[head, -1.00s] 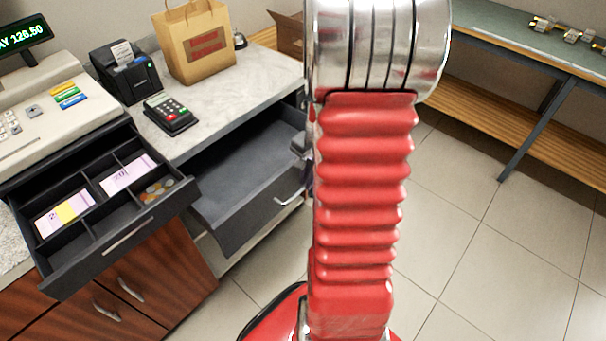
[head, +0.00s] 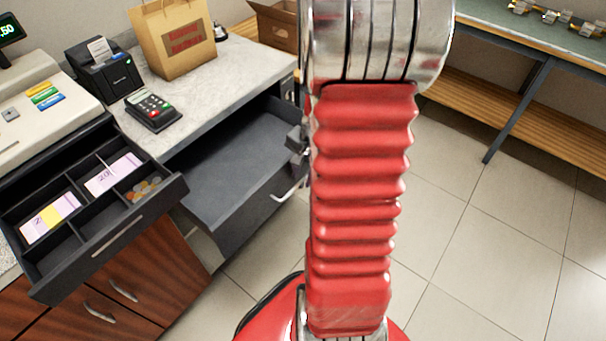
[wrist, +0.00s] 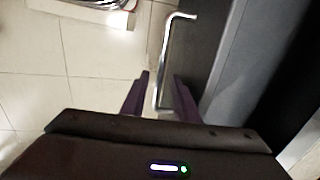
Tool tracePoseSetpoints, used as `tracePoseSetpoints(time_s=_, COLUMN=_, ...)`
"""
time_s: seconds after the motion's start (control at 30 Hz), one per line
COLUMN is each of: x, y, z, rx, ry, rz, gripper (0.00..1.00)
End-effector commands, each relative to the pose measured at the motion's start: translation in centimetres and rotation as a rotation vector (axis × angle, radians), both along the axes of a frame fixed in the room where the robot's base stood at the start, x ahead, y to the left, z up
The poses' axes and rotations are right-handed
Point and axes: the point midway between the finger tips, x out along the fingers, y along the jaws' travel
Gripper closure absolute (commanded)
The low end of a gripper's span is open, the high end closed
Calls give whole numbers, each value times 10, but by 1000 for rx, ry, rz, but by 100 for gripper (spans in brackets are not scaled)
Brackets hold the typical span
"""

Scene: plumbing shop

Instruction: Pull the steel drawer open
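The steel drawer (head: 240,165) is dark grey and stands well out from under the pale counter. It is empty where I can see inside. Its bright bar handle (head: 288,192) is on the front face, partly behind my arm. In the wrist view the handle (wrist: 160,85) runs between the two purple fingers of my gripper (wrist: 161,75). Gaps show on both sides of the bar, so the fingers look open around it. In the head view my gripper is mostly hidden behind my red arm.
An open cash drawer (head: 118,239) with notes and coins juts out left of the steel drawer. A card terminal (head: 152,110), receipt printer (head: 105,75) and paper bag (head: 175,38) stand on the counter. Tiled floor is clear at right, before a workbench (head: 548,72).

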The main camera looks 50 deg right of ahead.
Motion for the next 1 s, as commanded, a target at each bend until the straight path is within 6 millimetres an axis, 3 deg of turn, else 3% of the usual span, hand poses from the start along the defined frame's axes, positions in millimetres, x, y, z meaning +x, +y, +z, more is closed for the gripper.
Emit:
tracePoseSetpoints(time_s=0.47, x=-1, y=0, z=11, rx=-2, ry=-3, rz=2, gripper=72)
tracePoseSetpoints(time_s=1.0, x=-14, y=-2, z=83, rx=-3, ry=-3, rz=2, gripper=72)
